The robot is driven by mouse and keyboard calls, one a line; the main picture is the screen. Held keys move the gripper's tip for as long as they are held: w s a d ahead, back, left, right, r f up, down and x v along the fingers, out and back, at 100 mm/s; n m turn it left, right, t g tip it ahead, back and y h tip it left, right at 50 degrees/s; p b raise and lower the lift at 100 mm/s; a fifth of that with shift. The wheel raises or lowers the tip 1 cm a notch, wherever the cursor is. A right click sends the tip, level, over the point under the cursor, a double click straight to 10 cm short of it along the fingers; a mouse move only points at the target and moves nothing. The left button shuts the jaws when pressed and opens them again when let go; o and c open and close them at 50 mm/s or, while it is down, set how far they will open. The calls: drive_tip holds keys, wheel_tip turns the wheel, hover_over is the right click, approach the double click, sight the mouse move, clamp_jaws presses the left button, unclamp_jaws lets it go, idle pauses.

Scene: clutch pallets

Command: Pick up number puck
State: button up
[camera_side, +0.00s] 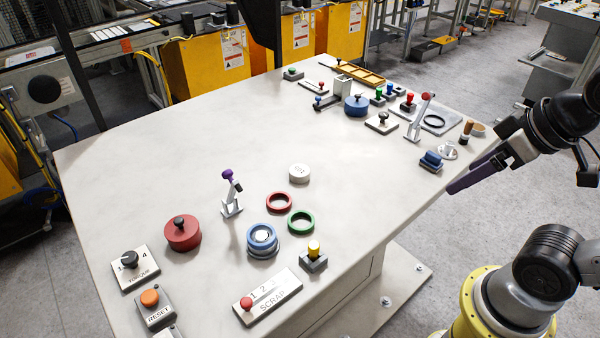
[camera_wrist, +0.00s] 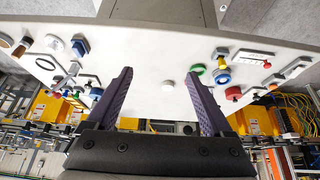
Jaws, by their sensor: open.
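The number puck (camera_side: 299,173) is a small white disc with faint dark marks on top. It lies flat on the white table, just behind the red ring and the green ring. In the wrist view the puck (camera_wrist: 168,86) shows between my two fingers, farther off on the table. My gripper (camera_side: 456,186) has purple fingers. It is past the table's right edge in the side view, well away from the puck. In the wrist view my gripper (camera_wrist: 158,74) is open, with nothing between the fingertips.
A red ring (camera_side: 279,203), a green ring (camera_side: 301,222) and a blue round stack (camera_side: 262,239) lie in front of the puck. A purple-knobbed lever (camera_side: 231,195) stands to its left. Several blocks and levers crowd the far right. The table behind the puck is clear.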

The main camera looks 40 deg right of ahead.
idle(0.4)
drive_tip(key=shift+o, duration=1.1)
